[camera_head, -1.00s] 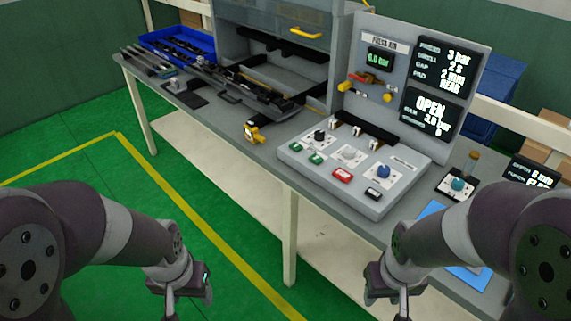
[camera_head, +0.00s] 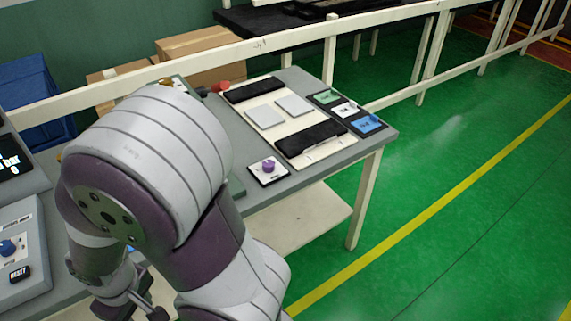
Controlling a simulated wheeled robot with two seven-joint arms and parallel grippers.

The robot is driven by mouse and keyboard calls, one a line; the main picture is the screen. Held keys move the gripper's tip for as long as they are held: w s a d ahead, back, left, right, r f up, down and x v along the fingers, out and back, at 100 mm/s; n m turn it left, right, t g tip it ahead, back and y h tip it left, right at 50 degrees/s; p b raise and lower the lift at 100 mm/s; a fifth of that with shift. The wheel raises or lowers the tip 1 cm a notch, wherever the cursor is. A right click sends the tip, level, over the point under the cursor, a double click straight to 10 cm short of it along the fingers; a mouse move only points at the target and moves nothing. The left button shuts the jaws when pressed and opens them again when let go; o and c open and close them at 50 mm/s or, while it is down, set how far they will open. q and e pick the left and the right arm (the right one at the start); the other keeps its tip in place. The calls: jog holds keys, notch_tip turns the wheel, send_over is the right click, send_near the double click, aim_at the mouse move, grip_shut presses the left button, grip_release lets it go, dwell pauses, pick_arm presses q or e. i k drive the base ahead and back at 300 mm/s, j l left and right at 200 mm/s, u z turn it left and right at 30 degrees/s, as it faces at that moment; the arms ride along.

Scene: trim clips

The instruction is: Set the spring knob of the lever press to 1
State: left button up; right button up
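A purple knob (camera_head: 268,167) stands on a small white plate with a dark border near the bench's front edge. I cannot read its marks or tell whether it is the spring knob. The lever press is not clearly visible; my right arm covers the middle of the bench. A red-ended part (camera_head: 220,86) and a grey-green edge (camera_head: 236,187) show past that arm. My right gripper (camera_head: 136,303) is low at the left, partly cut off and away from the purple knob; its opening is unclear. My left gripper is out of view.
A control box with a blue knob (camera_head: 7,247) is at the left edge. A rail (camera_head: 290,42) and cardboard boxes (camera_head: 197,44) are behind. Green floor lies to the right.

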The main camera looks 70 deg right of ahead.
aim_at(269, 165)
jog(key=z, duration=2.35)
jog(key=i+j, duration=0.1)
jog(key=i, duration=0.95)
